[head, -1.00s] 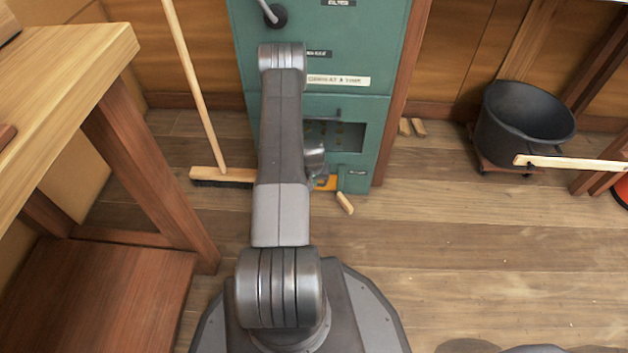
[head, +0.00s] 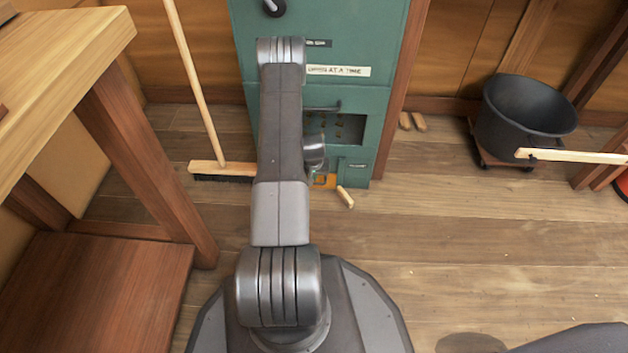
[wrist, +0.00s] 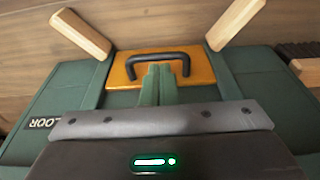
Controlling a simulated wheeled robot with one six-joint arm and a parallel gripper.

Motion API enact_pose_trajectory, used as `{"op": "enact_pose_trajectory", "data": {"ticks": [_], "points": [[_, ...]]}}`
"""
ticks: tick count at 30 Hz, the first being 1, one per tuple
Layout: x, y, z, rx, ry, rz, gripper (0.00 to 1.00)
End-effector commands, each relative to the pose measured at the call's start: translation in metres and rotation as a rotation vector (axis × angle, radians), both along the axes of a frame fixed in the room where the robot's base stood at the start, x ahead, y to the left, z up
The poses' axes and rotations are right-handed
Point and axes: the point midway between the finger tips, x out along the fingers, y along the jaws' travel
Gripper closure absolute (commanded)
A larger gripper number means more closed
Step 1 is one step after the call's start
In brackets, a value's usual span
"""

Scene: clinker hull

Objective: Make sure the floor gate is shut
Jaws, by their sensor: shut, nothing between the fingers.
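The floor gate looks like an orange plate (wrist: 199,70) with a black bar handle (wrist: 152,58), set between green side pieces of the cabinet in the wrist view. The word "FLOOR" (wrist: 44,123) is lettered beside it. In the head view, a bit of the orange plate (head: 324,181) shows low at the cabinet's foot. I cannot tell whether the gate is fully shut. My gripper (wrist: 163,72) is shut and empty, its green fingertips close to the handle; contact is unclear. In the head view, my arm mostly hides the gripper.
The green cabinet (head: 385,60) has an opening above the gate. Wood blocks lie on the floor, one (head: 345,197) near the gate. A broom (head: 222,166) stands left, a workbench (head: 60,60) further left. A black tub (head: 525,120) stands right.

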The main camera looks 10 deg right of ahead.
Motion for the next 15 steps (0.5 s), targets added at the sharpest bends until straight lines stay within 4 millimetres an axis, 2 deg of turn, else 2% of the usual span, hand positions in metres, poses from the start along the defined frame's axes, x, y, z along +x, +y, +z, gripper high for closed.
{"op": "enact_pose_trajectory", "data": {"ticks": [1, 6, 10, 15], "points": [[0.001, 0.0, 0.019, -0.001, -0.002, 0.0, 1.0], [-0.008, 0.003, 0.06, 0.0, -0.001, 0.0, 1.0], [-0.012, 0.004, 0.085, 0.0, -0.001, 0.0, 1.0], [-0.017, 0.005, 0.103, 0.0, 0.0, 0.0, 1.0]]}}
